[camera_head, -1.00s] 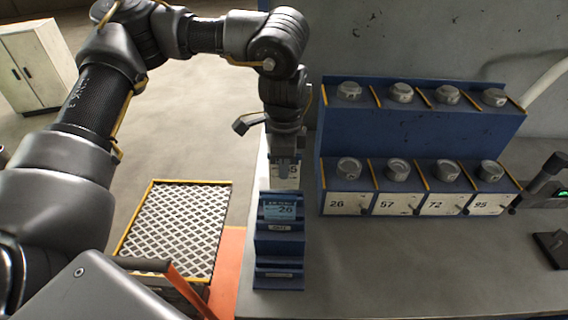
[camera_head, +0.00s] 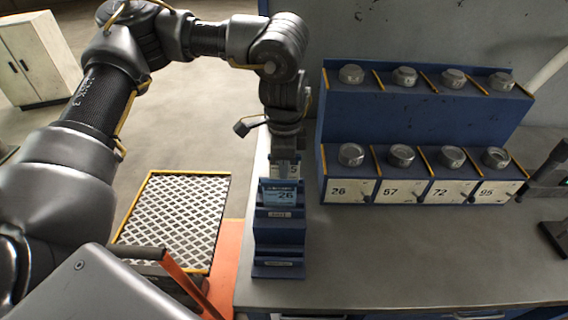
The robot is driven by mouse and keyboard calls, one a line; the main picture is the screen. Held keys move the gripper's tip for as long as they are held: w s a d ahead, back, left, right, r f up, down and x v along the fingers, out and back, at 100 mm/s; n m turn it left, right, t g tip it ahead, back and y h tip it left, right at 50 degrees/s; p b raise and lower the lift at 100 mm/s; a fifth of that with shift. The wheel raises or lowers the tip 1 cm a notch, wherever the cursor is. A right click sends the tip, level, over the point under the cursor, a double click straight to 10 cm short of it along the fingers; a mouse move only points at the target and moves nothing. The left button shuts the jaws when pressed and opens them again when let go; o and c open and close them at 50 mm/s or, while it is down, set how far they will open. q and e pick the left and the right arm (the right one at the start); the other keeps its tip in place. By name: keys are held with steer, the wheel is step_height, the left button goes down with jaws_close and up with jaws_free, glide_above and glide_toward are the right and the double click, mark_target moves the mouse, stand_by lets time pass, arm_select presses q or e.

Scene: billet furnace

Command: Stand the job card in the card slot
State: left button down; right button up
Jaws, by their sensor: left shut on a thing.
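My left gripper (camera_head: 284,166) points down over the back of the blue stepped card rack (camera_head: 279,238). It is shut on a white card (camera_head: 296,169), whose printed number is partly covered by a finger; a 5 shows at the right. The card's lower edge is hidden behind the rack's top tier, so I cannot tell whether it is in a slot. A light-blue card (camera_head: 281,197) marked 26 stands at the upper tier, just in front. Lower tiers carry small labels. My right gripper is not in view.
A blue two-tier shelf (camera_head: 420,128) with grey round pieces and plates 26, 57, 72 and 95 stands right of the rack. The grey bench top (camera_head: 400,250) in front is clear. A black device (camera_head: 550,185) is at the right edge.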

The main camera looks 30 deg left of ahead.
arm_select(q)
steer(key=c, duration=1.5)
jaws_free()
steer(key=shift+o, duration=0.2)
step_height(320, 180, up, 11)
steer(key=shift+f+b, duration=0.1)
steer(key=shift+b, duration=0.3)
